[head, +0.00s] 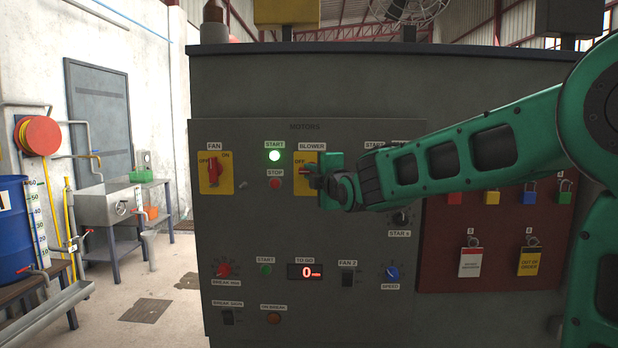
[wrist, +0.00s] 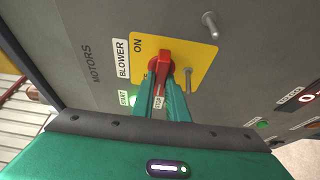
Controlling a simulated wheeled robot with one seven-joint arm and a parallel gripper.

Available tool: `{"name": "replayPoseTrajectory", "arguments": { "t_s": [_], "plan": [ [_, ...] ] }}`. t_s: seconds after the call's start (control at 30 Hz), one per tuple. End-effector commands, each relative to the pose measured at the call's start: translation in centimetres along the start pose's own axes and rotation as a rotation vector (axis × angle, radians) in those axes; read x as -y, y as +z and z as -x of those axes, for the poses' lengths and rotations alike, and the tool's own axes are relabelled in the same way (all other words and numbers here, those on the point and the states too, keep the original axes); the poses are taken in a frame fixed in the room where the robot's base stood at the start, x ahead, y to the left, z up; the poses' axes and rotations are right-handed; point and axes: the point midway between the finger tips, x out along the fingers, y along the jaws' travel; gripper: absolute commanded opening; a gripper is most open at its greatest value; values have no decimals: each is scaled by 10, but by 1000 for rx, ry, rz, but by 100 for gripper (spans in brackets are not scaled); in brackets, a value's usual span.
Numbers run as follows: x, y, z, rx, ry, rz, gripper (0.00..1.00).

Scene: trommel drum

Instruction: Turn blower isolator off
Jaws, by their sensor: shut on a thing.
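The blower isolator is a red handle (wrist: 164,62) on a yellow plate (wrist: 196,58), under the BLOWER label. My gripper (wrist: 162,84) is shut on this handle, with its two green fingers on either side of it. In the wrist view the ON mark shows beside the handle; the other mark is mostly hidden by a finger. In the head view the yellow plate (head: 303,157) shows in part, with OFF at its left, and my gripper (head: 311,178) covers most of the handle. The handle's exact angle is hard to tell.
The grey MOTORS panel (head: 240,240) also carries the fan isolator (head: 214,172), a lit green start lamp (head: 274,156) and a red stop button (head: 275,183). Bare metal pegs (wrist: 210,22) stick out near the blower plate. A red lock board (head: 440,230) hangs at right.

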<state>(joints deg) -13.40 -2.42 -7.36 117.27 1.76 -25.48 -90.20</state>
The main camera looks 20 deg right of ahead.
Motion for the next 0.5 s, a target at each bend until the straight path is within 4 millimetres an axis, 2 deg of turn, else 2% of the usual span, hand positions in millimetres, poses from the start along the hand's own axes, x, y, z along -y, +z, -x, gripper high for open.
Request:
{"name": "replayPoseTrajectory", "arguments": {
  "t_s": [0.37,0.4,0.47,0.5],
  "plan": [
    [5,-4,0,-7,-11,5,0],
    [5,-4,0,-7,-11,5,18],
    [5,-4,0,-6,-11,5,32],
    [4,-3,0,-5,-10,5,32]
  ]
}}
